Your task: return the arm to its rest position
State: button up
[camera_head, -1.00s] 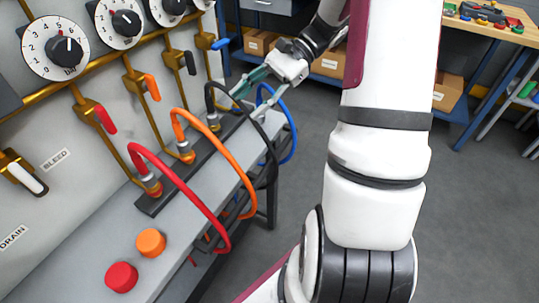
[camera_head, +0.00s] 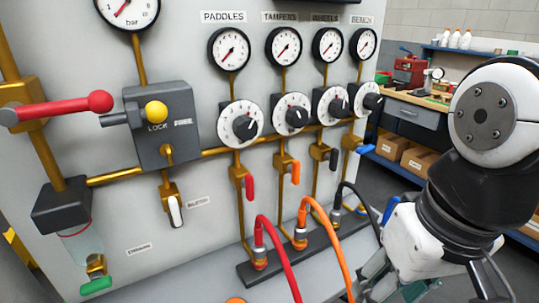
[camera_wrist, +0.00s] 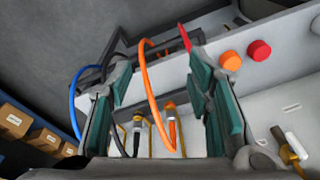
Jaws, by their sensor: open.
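My arm (camera_head: 440,190) is folded at the right of the head view, close to the camera. My gripper (camera_wrist: 160,62) is open in the wrist view, with its two green-padded fingers wide apart. In the head view only part of the gripper (camera_head: 376,284) shows at the bottom edge. Nothing is gripped. The orange hose (camera_wrist: 150,80) shows beyond the gap between the fingers; its distance from them is unclear.
The panel's red hose (camera_head: 277,250), orange hose (camera_head: 333,245) and black hose (camera_head: 362,200) arch up near my gripper. A red-handled lever (camera_head: 70,107) sticks out at left. A workbench (camera_head: 415,100) with boxes stands behind at right.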

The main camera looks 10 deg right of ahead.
jog(key=shift+s+d+n, duration=0.1)
jog(key=shift+s+n, duration=0.25)
jog(key=shift+n, duration=0.05)
notch_tip(320, 180, up, 10)
jog(key=t+p, duration=0.2)
jog(key=p, duration=0.6)
jog(key=shift+d+f, duration=0.1)
dwell(0.3)
